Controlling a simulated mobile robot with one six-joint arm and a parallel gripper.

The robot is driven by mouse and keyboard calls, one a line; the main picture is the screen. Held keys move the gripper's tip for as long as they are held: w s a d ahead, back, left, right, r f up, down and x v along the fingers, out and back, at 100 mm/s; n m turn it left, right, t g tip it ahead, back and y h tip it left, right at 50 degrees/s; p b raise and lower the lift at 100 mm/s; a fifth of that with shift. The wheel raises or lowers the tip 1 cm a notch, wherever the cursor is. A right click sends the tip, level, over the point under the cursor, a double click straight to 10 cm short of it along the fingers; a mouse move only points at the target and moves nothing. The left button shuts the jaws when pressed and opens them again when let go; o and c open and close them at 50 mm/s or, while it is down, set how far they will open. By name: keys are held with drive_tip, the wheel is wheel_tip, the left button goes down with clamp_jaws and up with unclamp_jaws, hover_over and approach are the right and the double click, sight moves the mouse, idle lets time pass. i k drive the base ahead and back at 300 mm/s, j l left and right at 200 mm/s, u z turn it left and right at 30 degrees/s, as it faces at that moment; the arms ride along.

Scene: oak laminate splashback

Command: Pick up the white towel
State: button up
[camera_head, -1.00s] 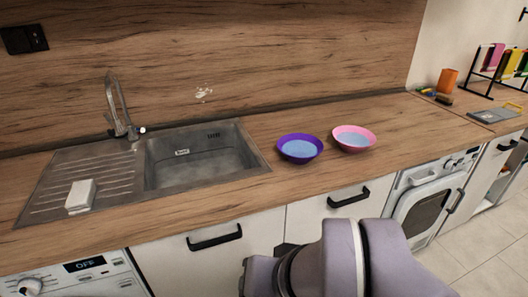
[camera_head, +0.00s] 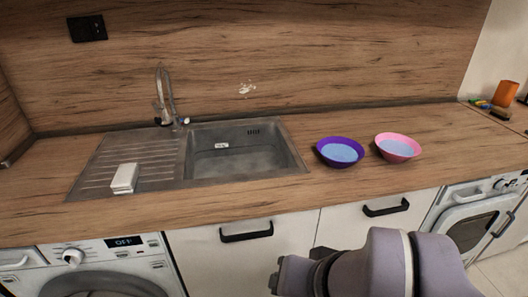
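A small white folded block, which looks like the white towel (camera_head: 124,178), lies on the ribbed drainboard left of the sink basin. It sits near the drainboard's front edge. My arm shows at the bottom right, in front of the cabinets and below the counter top, well to the right of the towel. The fingers of my gripper cannot be made out.
The steel sink (camera_head: 240,150) has a tall faucet (camera_head: 165,98) behind it. A purple bowl (camera_head: 340,152) and a pink bowl (camera_head: 398,147) stand right of the sink. The counter left of the drainboard is clear.

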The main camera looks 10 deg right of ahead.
sight(124, 180)
drive_tip(key=i+j+u, duration=1)
drive_tip(key=i+u, duration=0.15)
